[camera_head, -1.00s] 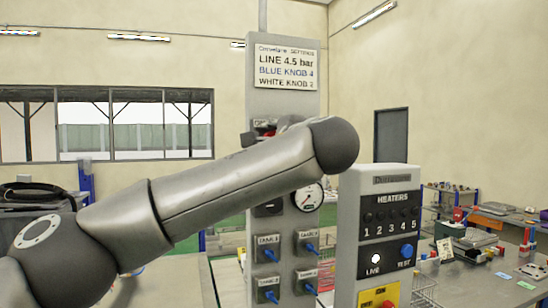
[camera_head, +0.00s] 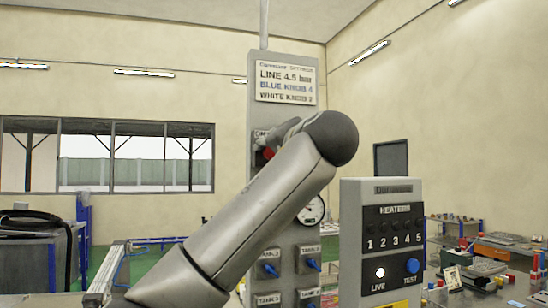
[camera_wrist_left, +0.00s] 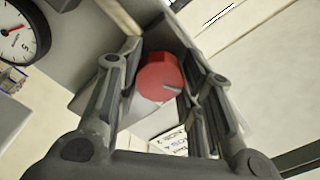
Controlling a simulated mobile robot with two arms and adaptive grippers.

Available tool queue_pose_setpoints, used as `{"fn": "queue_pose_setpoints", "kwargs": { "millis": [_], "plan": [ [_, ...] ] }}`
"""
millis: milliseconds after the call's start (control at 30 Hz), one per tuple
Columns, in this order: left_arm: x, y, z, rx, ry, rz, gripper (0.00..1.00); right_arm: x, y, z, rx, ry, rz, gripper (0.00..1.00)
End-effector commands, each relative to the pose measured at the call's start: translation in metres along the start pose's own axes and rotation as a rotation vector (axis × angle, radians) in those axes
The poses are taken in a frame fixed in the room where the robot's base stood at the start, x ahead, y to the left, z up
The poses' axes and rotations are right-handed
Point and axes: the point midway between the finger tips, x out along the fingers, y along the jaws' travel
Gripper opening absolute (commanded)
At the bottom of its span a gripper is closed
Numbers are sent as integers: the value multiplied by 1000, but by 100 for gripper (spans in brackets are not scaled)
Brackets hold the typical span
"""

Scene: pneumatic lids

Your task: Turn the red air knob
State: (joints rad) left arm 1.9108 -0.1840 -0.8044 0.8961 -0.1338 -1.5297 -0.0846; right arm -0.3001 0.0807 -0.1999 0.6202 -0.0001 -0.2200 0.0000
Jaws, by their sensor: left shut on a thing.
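The red air knob (camera_wrist_left: 158,77) sits between the two fingers of my left gripper (camera_wrist_left: 154,60) in the left wrist view. The fingers are shut on it, one on each side. A short pale mark shows on the knob's face. In the head view a bit of the red knob (camera_head: 268,153) shows on the grey column (camera_head: 256,215), beside my left wrist. My left arm crosses in front of the column and hides most of the gripper there. My right gripper is in neither view.
A sign (camera_head: 286,82) reading "LINE 4.5 bar" is above the knob. A pressure gauge (camera_head: 312,210) and blue table knobs (camera_head: 270,270) are lower on the column. A heater panel (camera_head: 383,235) stands close at the right. A cluttered workbench (camera_head: 470,285) lies beyond.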

Motion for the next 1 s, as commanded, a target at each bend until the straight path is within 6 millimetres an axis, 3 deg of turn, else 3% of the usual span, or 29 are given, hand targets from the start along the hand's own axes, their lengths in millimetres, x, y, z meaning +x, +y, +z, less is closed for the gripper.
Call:
{"fn": "queue_pose_setpoints", "kwargs": {
  "millis": [400,1000],
  "plan": [
    [0,4,1,-238,-4,7,11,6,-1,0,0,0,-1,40],
    [0,4,1,-293,-5,6,11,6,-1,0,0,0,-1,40]
  ]
}}
